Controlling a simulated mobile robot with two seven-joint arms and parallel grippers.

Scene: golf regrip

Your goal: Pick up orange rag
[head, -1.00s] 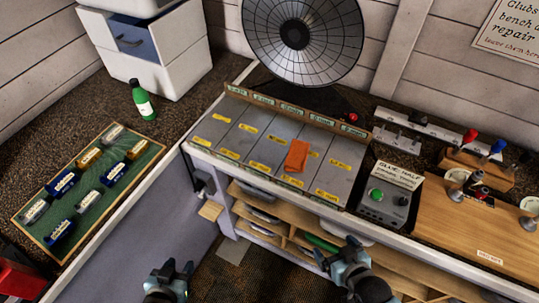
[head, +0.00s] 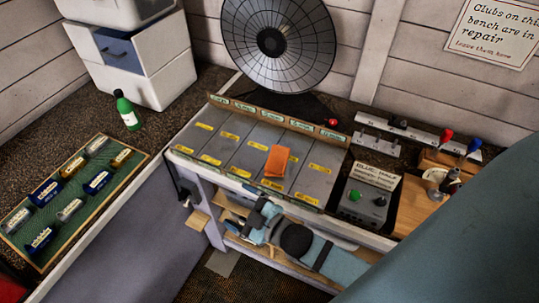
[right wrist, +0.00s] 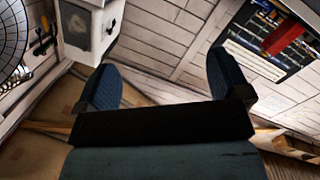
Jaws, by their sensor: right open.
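The orange rag (head: 276,161) lies folded on the grey sectioned tray (head: 233,151) on the bench, right of the tray's middle. My right gripper (head: 262,208) is in front of the bench's front edge, a little below and left of the rag in the head view, and apart from it. In the right wrist view its two blue fingers (right wrist: 162,85) are spread wide with nothing between them. The rag does not show in that view. My left gripper does not show in the head view now.
A grey control box (head: 364,202) stands right of the tray. A round gridded dish (head: 279,45) stands behind it. A green bottle (head: 127,111) and a green board of labelled packs (head: 108,190) are at left. My arm covers the lower right.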

